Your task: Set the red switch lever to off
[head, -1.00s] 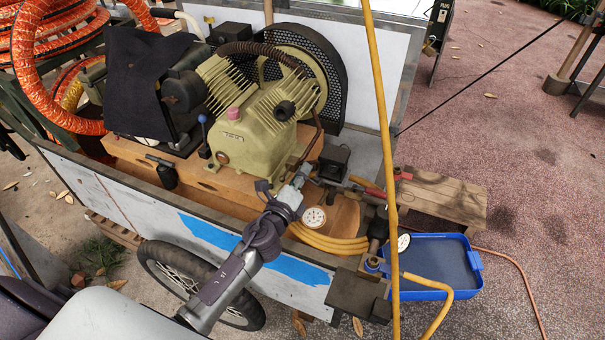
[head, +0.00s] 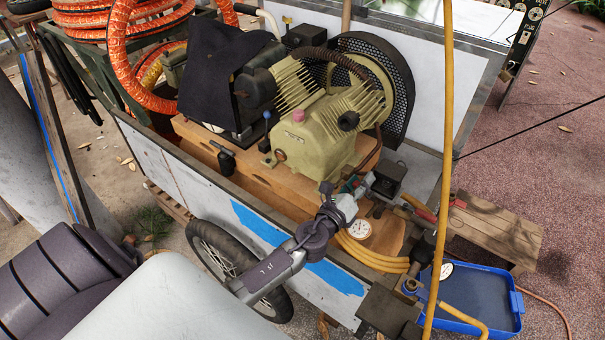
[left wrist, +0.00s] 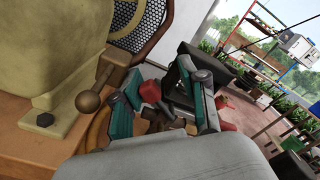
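In the left wrist view a red lever (left wrist: 150,92) shows between the two teal-padded fingers of my left gripper (left wrist: 163,110), near a black box (left wrist: 215,72). The fingers stand apart, and I see no clear contact with the lever. In the head view my left gripper (head: 362,186) is at the front right of the compressor, beside the black switch box (head: 388,178). The lever is mostly hidden there by the gripper, so its exact setting cannot be told. My right gripper is in neither view.
The compressor (head: 318,135) stands close left of the gripper. A gauge (head: 360,229), yellow hose coils (head: 372,256) and a red-handled valve (head: 424,213) lie near it. An upright yellow hose (head: 443,140) passes to the right. A blue tray (head: 470,295) is on the ground.

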